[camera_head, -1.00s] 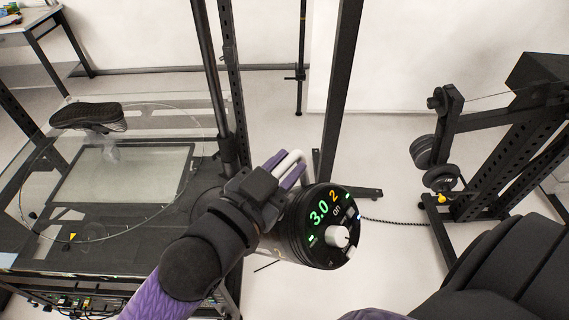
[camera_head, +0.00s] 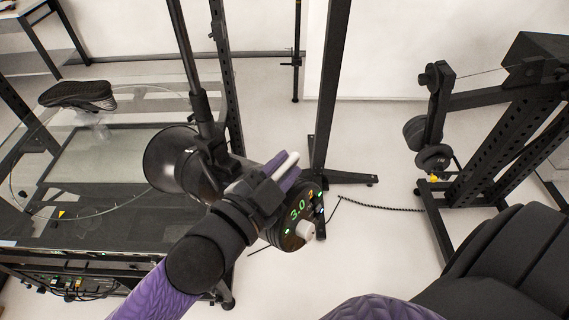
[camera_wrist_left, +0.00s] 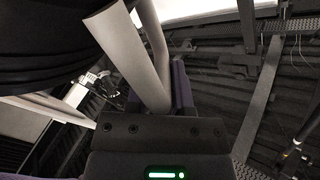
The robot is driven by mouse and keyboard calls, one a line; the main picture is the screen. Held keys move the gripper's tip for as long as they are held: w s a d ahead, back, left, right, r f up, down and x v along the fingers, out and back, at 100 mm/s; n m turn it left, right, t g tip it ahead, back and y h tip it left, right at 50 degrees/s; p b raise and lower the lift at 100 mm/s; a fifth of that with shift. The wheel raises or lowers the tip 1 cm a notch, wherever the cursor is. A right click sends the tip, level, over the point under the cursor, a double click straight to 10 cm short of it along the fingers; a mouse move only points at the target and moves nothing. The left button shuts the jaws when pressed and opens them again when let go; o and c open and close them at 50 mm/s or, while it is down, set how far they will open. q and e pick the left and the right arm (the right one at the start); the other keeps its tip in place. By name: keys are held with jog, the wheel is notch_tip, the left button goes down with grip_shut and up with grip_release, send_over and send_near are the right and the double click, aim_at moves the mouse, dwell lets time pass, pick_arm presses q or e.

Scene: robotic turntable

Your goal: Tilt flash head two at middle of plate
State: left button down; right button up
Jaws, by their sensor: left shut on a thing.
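Flash head two (camera_head: 298,224) is a black cylinder on a dark stand, its rear display lit with a green 3.0 and a yellow 2. Its round reflector (camera_head: 165,160) faces left toward the clear round plate (camera_head: 60,219). A dark shoe (camera_head: 75,95) stands above the plate on a clear support. My left gripper (camera_head: 277,174) is shut on a light grey bar at the flash head, which looks like its handle. The bar also shows close up in the left wrist view (camera_wrist_left: 132,55). My arm hides part of the flash head's body. My right gripper is out of view.
A dark upright post (camera_head: 332,90) stands just behind the flash head. A black frame with pulley-like wheels (camera_head: 425,135) is at the right. A cable (camera_head: 375,206) lies on the floor. Floor between the post and that frame is mostly clear.

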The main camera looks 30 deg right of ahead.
pick_arm(q)
jog(key=c, duration=0.6)
grip_release()
jog(key=shift+w, duration=0.2)
jog(key=shift+s+a, duration=0.1)
jog(key=b+v, duration=0.1)
jog(key=v, duration=0.8)
jog(key=shift+s+a+b, duration=0.1)
jog(key=shift+a+b, duration=0.25)
